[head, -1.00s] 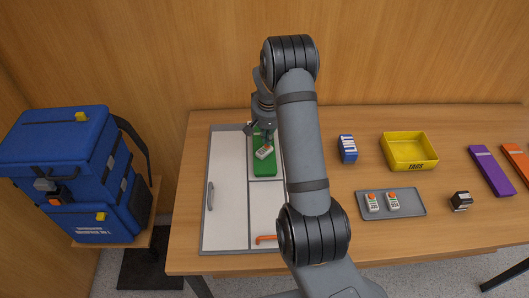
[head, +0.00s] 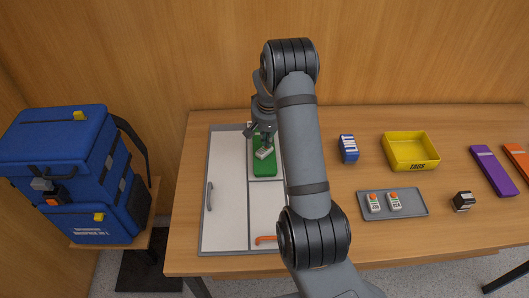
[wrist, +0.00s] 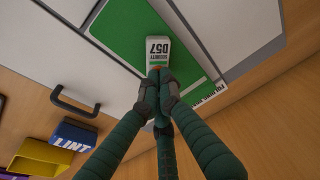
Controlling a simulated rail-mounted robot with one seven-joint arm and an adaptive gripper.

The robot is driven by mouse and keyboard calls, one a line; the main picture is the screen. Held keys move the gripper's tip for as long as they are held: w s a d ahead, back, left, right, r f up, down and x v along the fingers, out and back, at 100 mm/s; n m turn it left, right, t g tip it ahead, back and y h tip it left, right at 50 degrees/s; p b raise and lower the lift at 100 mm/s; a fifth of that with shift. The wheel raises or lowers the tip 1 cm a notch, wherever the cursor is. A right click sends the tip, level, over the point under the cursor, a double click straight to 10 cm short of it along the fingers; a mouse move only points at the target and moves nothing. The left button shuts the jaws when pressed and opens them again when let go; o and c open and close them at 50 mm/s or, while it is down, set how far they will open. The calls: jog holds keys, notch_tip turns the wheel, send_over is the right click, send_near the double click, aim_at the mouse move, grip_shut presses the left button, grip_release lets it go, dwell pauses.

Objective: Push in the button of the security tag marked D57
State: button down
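The security tag marked D57 (wrist: 157,50) is a white block lying on a green pad (wrist: 200,62); it also shows in the head view (head: 264,153). A sliver of its orange button shows in the wrist view just at my fingertips; the rest is hidden behind them. My gripper (wrist: 158,78) has its dark green fingers drawn together, with nothing seen between them. The tips are at the button end of the tag; whether they touch the button I cannot tell. In the head view my gripper (head: 262,133) is over the upper part of the green pad (head: 265,169).
The pad lies in a white panelled board (head: 228,185) with grey and orange handles. To the right are a blue box (head: 348,149), a yellow TAGS bin (head: 410,152) and a grey tray (head: 410,210) with two similar tags. A blue backpack (head: 75,170) stands at left.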

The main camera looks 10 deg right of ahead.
jog(key=shift+s+f, duration=0.1)
jog(key=shift+f, duration=0.1)
dwell(0.3)
jog(key=shift+r, duration=0.15)
jog(key=shift+r+p, duration=2.2)
jog(key=shift+r, duration=1.2)
jog(key=shift+f, duration=0.1)
